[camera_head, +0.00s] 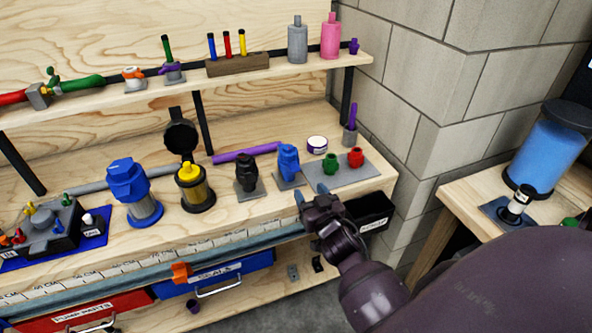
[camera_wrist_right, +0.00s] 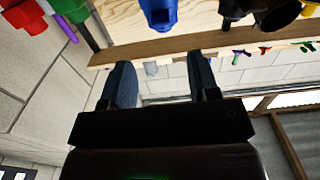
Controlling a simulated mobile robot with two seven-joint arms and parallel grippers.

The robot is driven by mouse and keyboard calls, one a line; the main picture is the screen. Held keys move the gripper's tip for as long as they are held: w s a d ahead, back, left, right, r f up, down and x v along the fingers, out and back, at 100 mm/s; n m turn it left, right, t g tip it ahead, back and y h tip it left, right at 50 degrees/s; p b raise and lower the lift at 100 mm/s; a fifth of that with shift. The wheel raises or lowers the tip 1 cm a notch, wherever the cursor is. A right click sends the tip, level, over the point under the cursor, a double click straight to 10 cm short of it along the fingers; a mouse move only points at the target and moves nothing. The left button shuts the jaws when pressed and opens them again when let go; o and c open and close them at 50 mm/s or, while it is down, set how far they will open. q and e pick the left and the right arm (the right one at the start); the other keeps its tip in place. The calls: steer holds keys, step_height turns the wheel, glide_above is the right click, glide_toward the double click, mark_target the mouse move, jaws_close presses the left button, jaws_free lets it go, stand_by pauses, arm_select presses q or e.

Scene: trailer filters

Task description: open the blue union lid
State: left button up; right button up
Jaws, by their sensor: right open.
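The blue union (camera_head: 288,158) stands upright on a small grey plate on the workbench, between a black fitting and a green one. Its upper blue part appears seated on top. In the right wrist view the blue union (camera_wrist_right: 158,12) shows at the top edge, partly cut off, ahead of the gap between my fingers. My right gripper (camera_head: 311,193) is open and empty, in front of the bench's front edge and apart from the union. Its two blue-grey fingers also show in the wrist view (camera_wrist_right: 160,65). My left gripper is not in view.
A black fitting (camera_head: 246,172) stands left of the union; green (camera_head: 330,163) and red (camera_head: 355,157) fittings stand right. A purple rod (camera_head: 247,152) lies behind. A black bin (camera_head: 372,212) is below the bench edge near my right gripper. A shelf (camera_head: 130,95) runs above.

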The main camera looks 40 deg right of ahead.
mark_target(297, 171)
steer(key=x, duration=1)
steer(key=shift+w+d+b, duration=0.1)
steer(key=shift+w+b, duration=0.15)
steer(key=shift+b, duration=0.1)
jaws_close()
